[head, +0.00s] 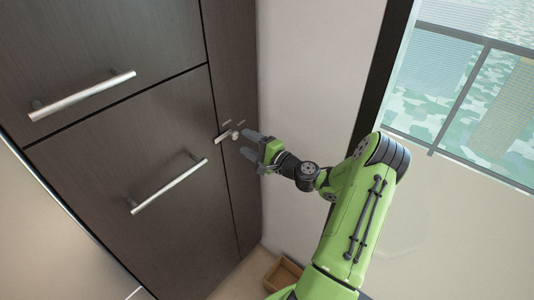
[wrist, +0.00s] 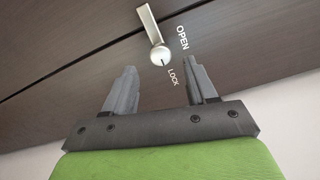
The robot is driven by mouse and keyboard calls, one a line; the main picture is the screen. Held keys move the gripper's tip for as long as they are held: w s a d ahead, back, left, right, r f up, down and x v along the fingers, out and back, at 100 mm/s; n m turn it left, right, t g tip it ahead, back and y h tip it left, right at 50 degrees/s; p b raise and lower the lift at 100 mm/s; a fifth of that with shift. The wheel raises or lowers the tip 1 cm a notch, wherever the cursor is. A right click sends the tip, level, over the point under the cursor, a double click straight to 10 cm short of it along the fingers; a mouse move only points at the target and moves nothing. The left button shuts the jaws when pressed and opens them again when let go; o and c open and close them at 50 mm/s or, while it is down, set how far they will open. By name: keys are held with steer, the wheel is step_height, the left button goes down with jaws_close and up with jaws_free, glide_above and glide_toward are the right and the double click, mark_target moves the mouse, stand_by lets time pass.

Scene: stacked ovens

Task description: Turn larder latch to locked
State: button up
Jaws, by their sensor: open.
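The larder latch (head: 224,136) is a silver lever on a round knob, on the narrow dark panel beside the cabinet doors. In the wrist view the latch (wrist: 149,24) has its lever end lying across the seam. The word OPEN (wrist: 182,38) is printed right of the knob and LOCK (wrist: 173,77) below it. A short dark mark on the knob points toward LOCK, and the lever extends the opposite way. My gripper (head: 247,143) is open and empty, just right of the latch. In the wrist view its fingers (wrist: 159,68) stand either side of the knob's line, apparently short of it.
Two dark cabinet fronts carry long bar handles, an upper one (head: 82,95) and a lower one (head: 169,186). A pale wall (head: 310,70) stands right of the cabinet, then a window. A small wooden box (head: 283,273) sits low beneath my arm.

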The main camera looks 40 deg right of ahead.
steer(key=s+d, duration=0.1)
steer(key=s, duration=1.1)
steer(key=shift+d+b, duration=0.3)
steer(key=shift+w, duration=0.1)
